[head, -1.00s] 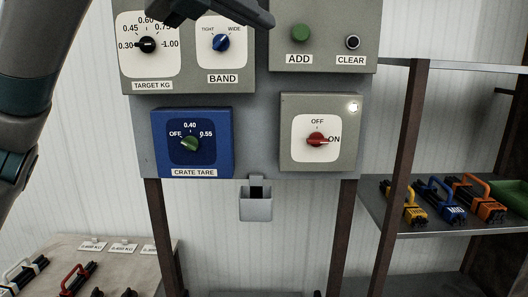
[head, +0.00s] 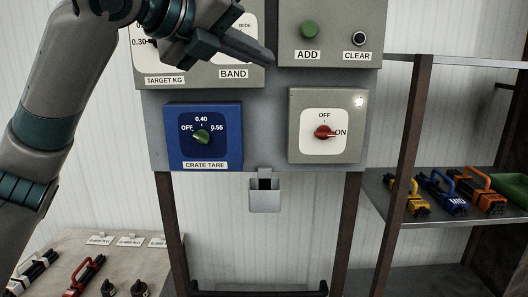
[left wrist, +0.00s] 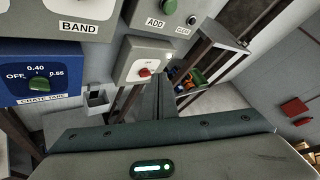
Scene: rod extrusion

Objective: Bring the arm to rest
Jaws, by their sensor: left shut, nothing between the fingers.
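My left gripper (head: 266,57) is in the upper middle of the head view, in front of the control panel (head: 256,92). In the left wrist view the closed fingers (left wrist: 162,98) point up the picture towards the red switch box. The red switch (head: 323,132) points to ON, and a small lamp (head: 359,101) beside it is lit. My right gripper is not in view.
The blue CRATE TARE box (head: 203,152) with its green knob is on the panel's lower left, and the green ADD button (head: 310,29) is above. A grey holder (head: 265,197) hangs below. A shelf at right carries yellow, blue and orange handled things. A table is at lower left.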

